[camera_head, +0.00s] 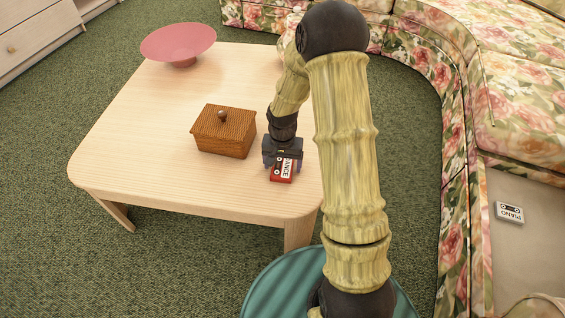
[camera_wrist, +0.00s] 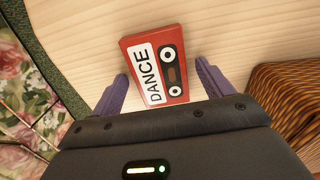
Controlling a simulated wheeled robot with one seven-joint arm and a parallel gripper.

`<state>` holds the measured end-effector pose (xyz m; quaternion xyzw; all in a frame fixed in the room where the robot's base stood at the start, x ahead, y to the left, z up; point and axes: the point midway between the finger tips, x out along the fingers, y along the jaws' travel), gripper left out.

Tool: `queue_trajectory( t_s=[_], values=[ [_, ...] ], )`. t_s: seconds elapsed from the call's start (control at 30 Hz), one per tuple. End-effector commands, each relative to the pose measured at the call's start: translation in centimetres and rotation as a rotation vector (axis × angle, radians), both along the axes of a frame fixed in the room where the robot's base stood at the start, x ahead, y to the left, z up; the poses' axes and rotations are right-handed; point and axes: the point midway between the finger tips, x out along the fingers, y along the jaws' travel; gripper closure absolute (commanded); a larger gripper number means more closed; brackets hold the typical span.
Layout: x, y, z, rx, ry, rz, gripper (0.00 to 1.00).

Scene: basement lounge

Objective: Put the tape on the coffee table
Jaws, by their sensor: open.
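A red cassette tape labelled DANCE (camera_head: 281,174) appears to rest on the pale wooden coffee table (camera_head: 150,140), near its right front side. In the wrist view, the tape (camera_wrist: 155,65) lies between the two purple fingers of my gripper (camera_wrist: 161,70). My gripper (camera_head: 284,158) is open, with a gap visible beside the tape, and it is low over the table. A second cassette, white and labelled PIANO (camera_head: 509,212), lies on a bare beige seat section of the sofa at the right.
A brown woven box with a knobbed lid (camera_head: 224,131) stands on the table, left of my gripper. A pink bowl (camera_head: 178,43) is at the far left corner. A floral sofa (camera_head: 520,90) curves around the right and back. The table's left part is clear.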

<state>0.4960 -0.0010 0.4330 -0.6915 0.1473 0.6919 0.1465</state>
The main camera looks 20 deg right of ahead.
Motion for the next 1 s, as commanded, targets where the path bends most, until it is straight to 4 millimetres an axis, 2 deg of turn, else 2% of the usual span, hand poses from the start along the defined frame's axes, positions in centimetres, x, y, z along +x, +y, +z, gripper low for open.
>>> queue_trajectory(
  t_s=[0.13, 0.27, 0.7, 0.8, 1.0],
  values=[
    [0.0, 0.0, 0.3, 0.0, -0.001, 0.0, 0.21],
    [0.0, 0.0, 1.7, -0.001, -0.002, 0.0, 0.21],
    [0.1, 0.0, 10.1, 0.0, -0.003, -0.001, 0.21],
    [0.0, 0.0, 11.5, -0.001, -0.002, 0.0, 0.21],
    [0.0, 0.0, 12.4, 0.0, 0.0, 0.0, 0.21]
  ],
)
